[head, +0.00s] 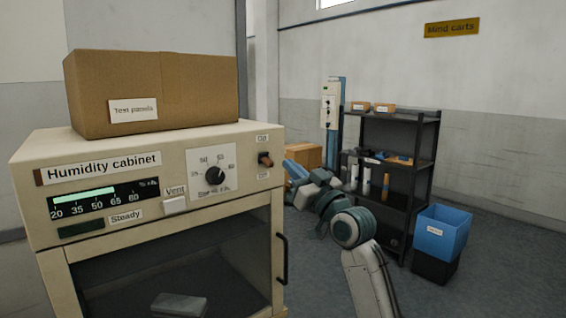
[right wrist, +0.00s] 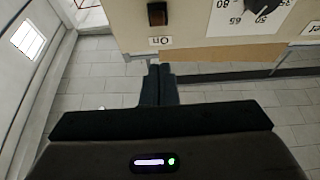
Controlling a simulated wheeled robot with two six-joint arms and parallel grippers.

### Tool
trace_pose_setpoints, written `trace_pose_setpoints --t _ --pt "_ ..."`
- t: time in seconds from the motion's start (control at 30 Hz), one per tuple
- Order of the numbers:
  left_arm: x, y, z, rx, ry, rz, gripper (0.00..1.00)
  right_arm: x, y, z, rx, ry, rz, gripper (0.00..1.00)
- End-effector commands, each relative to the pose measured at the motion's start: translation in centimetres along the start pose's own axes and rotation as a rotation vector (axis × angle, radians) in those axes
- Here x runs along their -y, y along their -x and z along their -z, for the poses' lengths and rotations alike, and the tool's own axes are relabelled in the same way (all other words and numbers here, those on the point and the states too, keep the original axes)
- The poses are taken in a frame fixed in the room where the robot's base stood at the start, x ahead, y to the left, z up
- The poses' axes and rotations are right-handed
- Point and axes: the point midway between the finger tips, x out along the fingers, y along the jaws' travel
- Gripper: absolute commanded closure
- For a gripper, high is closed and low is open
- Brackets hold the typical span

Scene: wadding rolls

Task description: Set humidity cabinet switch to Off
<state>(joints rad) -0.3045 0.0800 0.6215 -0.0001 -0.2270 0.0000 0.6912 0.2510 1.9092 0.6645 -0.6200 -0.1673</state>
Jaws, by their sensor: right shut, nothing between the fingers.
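The humidity cabinet (head: 150,215) is cream, at left in the head view. Its small dark brown switch (head: 265,159) sits at the panel's right end, between two small labels. The switch also shows at the top of the right wrist view (right wrist: 157,14), which looks upside down; the label beside it there seems to read On. I cannot tell which way the switch is set. My right gripper (head: 289,167) is just right of the switch in the head view. In the right wrist view its dark fingers (right wrist: 160,70) are together and empty, apart from the switch. My left gripper is out of view.
A cardboard box (head: 200,90) stands on the cabinet. Left of the switch are a dial (head: 215,175) and a Vent button (head: 175,205); a door handle (head: 282,258) is below. Behind my arm are a black shelf rack (head: 425,150) and a blue bin (head: 440,235).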

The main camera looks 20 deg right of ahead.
Motion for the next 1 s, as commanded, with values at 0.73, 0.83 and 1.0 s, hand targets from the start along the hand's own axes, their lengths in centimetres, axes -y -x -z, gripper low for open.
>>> trace_pose_setpoints --t 0.73,0.83,1.0 --pt "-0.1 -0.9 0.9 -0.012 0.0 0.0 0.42 0.0 2.6 -0.7 -0.001 -0.001 0.001 1.0" --pt "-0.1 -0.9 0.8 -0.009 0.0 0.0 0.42 -0.2 2.6 -1.5 0.012 -0.005 -0.007 1.0" --pt "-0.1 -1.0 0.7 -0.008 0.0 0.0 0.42 -2.5 2.9 -8.7 0.119 -0.037 -0.069 1.0"
